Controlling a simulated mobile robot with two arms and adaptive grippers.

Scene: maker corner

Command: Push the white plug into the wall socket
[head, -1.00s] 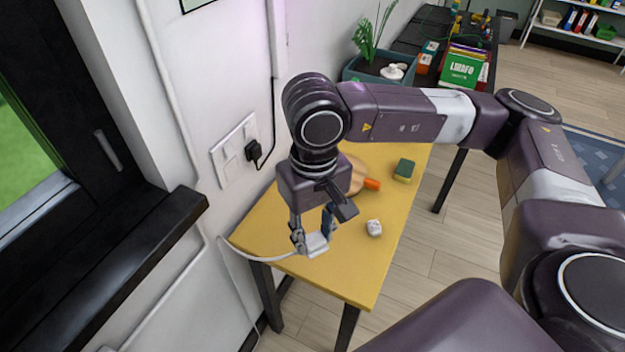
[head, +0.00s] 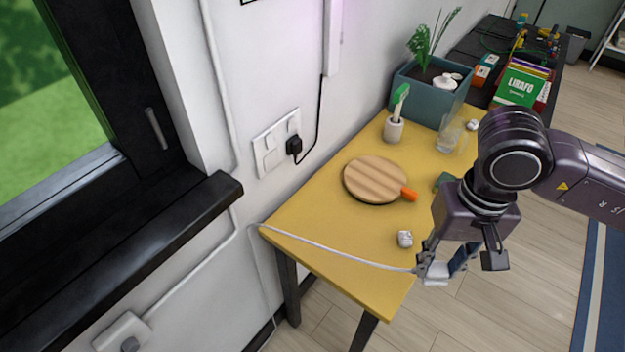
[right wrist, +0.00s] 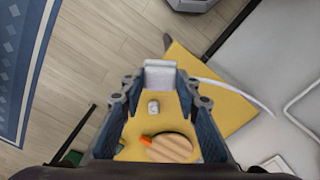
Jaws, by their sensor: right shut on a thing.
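My right gripper (head: 443,268) is shut on the white plug (head: 435,274), which hangs at the right front edge of the yellow table. The plug also shows between the fingertips in the right wrist view (right wrist: 160,74). Its white cable (head: 335,251) runs left across the table toward the wall. The wall socket (head: 268,158) is a white double plate on the wall at the left, well apart from the held plug. A black plug (head: 294,145) sits in its right side; the left side looks free. My left gripper is not in view.
On the yellow table (head: 330,225) are a round wooden board (head: 375,178), an orange-ended item (head: 409,194), a small white object (head: 405,239), a brush in a cup (head: 394,130) and a glass (head: 449,136). A planter (head: 425,95) stands behind. A dark window sill (head: 150,240) juts out left.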

